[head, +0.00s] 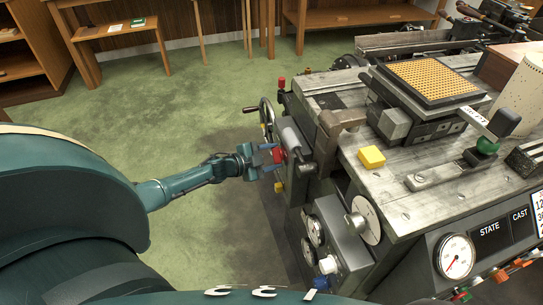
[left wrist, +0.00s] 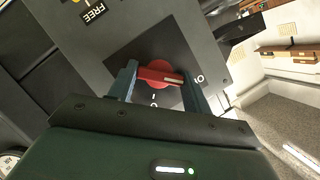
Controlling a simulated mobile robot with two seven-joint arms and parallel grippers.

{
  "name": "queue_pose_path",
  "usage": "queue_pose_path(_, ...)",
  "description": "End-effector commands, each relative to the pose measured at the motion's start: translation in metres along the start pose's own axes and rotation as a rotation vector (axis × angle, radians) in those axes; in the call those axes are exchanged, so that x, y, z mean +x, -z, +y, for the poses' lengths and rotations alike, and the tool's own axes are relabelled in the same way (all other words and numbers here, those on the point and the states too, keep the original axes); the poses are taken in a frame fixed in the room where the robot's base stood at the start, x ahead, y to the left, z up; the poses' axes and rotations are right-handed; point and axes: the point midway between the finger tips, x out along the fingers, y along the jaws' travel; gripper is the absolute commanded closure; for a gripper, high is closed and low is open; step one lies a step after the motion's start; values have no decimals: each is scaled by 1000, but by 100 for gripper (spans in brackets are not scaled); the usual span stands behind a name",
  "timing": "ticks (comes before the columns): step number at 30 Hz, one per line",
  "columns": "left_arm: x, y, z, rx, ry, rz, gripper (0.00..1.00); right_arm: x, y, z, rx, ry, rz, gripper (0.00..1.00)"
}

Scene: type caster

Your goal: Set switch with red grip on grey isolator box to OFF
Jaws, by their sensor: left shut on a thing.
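The switch's red grip (left wrist: 160,76) sits on a dark square plate on the grey isolator box (left wrist: 195,30) in the left wrist view. It lies across the picture, slightly tilted, with a pale mark at its right end. White marks show on the plate below it and near the right finger, partly covered there. My left gripper (left wrist: 158,84) is shut on the red grip, one finger at each end. In the head view the left gripper (head: 272,161) reaches the machine's left side, where the red grip (head: 278,155) shows small. My right gripper is not in view.
A handwheel (head: 267,118) stands just behind the switch. A yellow block (head: 371,157) lies on the worn machine top. A lower grey box with dials (head: 335,240) is nearer me. The green floor (head: 180,110) to the left is clear. A "FREE" label (left wrist: 93,14) is above the plate.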

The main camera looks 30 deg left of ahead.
Motion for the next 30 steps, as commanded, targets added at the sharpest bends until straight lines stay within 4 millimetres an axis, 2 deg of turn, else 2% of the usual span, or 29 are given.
queue_pose_path(4,0,0,0,-4,0,-1,74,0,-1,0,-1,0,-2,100)
queue_pose_path(5,0,0,0,-4,0,-1,50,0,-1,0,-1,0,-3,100)
queue_pose_path(12,0,0,0,-3,1,0,30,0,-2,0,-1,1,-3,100)
queue_pose_path(20,-1,0,0,-1,1,0,29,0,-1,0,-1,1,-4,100)
queue_pose_path(23,-7,0,0,-1,0,-1,29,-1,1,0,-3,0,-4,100)
queue_pose_path(26,-22,0,0,-2,-2,-2,29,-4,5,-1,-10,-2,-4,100)
queue_pose_path(30,-52,0,0,-2,-3,-3,29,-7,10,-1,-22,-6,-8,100)
